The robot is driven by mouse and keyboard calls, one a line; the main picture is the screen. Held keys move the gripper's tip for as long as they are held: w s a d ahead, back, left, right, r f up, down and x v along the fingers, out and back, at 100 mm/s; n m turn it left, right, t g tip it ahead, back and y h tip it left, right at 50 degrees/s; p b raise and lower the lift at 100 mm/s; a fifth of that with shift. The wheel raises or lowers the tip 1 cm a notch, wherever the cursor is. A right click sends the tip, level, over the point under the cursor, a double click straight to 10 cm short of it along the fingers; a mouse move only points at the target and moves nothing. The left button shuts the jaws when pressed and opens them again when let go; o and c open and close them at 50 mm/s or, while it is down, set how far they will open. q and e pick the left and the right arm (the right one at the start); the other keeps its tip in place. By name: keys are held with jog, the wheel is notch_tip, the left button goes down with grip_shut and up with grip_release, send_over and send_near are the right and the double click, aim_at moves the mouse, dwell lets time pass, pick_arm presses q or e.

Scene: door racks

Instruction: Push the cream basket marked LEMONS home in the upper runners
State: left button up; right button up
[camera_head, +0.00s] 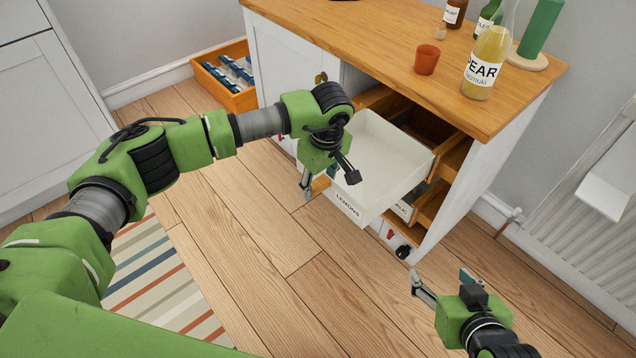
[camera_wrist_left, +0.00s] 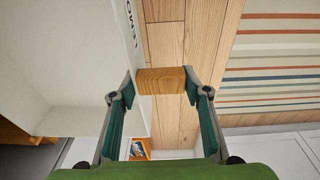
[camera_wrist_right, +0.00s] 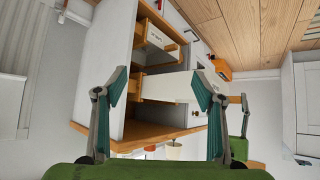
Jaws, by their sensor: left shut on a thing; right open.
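The cream basket marked LEMONS (camera_head: 385,150) is empty and sticks far out of the cabinet's upper opening, its back end by the wooden runners (camera_head: 455,158). Its LEMONS lettering (camera_head: 348,204) is on the front face. My left gripper (camera_head: 318,186) is shut on the wooden handle at the basket's front; the handle (camera_wrist_left: 162,80) shows between the fingers in the left wrist view. My right gripper (camera_head: 439,277) is open and empty, low in front of the cabinet at the right. In the right wrist view the basket (camera_wrist_right: 170,88) shows beyond the open fingers.
A lower basket with a partly hidden label (camera_head: 402,210) sits beneath. A bottle marked PEAR (camera_head: 486,64) and a terracotta cup (camera_head: 427,60) stand on the wooden top. An orange crate (camera_head: 228,82) is on the floor at the left. A radiator (camera_head: 585,175) is at the right.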

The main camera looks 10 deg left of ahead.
aim_at(329, 177)
pick_arm(q)
jog(key=shift+w+d+b, duration=0.35)
jog(key=shift+w, duration=0.05)
jog(key=shift+w+d+b, duration=0.25)
jog(key=shift+w+b, duration=0.1)
jog(key=shift+w, duration=0.05)
jog(key=shift+w+d+b, duration=0.3)
jog(key=shift+w+b, duration=0.05)
pick_arm(e)
jog(key=w+a+r+t+y, duration=0.1)
jog(key=w+a+r+t, duration=0.2)
jog(key=r, duration=0.6)
jog(key=shift+w+r+t+y, duration=0.4)
jog(key=shift+w+t, duration=1)
jog(key=shift+w, duration=0.25)
dwell(0.3)
